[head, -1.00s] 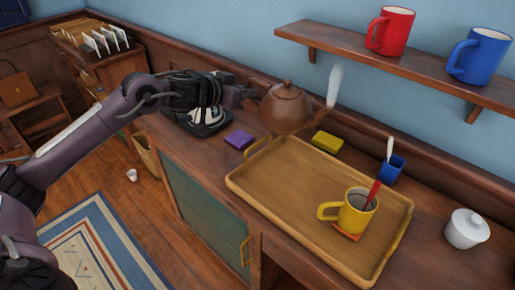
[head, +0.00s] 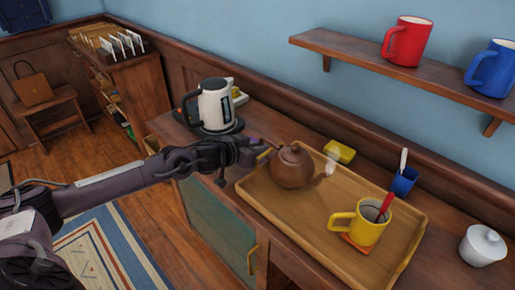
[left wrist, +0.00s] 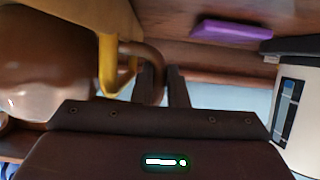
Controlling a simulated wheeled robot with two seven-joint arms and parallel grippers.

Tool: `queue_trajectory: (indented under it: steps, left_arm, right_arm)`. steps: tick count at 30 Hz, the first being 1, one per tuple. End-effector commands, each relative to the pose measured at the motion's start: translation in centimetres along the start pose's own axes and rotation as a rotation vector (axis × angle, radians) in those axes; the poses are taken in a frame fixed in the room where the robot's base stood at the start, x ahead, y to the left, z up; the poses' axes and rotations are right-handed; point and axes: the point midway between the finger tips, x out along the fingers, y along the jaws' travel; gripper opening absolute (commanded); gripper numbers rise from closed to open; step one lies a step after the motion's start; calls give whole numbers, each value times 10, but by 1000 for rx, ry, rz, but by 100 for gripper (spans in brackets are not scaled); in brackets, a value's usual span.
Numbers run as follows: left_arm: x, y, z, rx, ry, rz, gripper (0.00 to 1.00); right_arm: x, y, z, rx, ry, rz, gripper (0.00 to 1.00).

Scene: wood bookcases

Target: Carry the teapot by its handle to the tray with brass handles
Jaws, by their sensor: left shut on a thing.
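The brown teapot (head: 292,168) is over the far left part of the wooden tray (head: 310,243), upright, with pale steam at its spout. I cannot tell whether its base touches the tray. My left gripper (head: 262,157) is at the teapot's left side, shut on its handle. In the left wrist view the teapot's body (left wrist: 45,60) fills the left, and its brown handle (left wrist: 156,75) runs into the jaws (left wrist: 165,88). The tray's near-left brass handle (left wrist: 108,65) shows close by the teapot handle. My right gripper is not in view.
A yellow mug (head: 368,228) with a red spoon stands on an orange coaster on the tray's right part.

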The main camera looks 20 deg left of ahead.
Motion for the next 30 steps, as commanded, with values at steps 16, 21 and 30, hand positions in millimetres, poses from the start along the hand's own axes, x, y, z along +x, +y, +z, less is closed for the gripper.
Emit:
queue_trajectory:
  steps: [16,21,30]
  left_arm:
    - [2,1,4,0,1,1,22]
    - [2,0,4,0,1,1,22]
    - [-24,-1,4,3,-4,-1,22]
  right_arm:
    - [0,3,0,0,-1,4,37]
    - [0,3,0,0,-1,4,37]
    - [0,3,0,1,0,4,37]
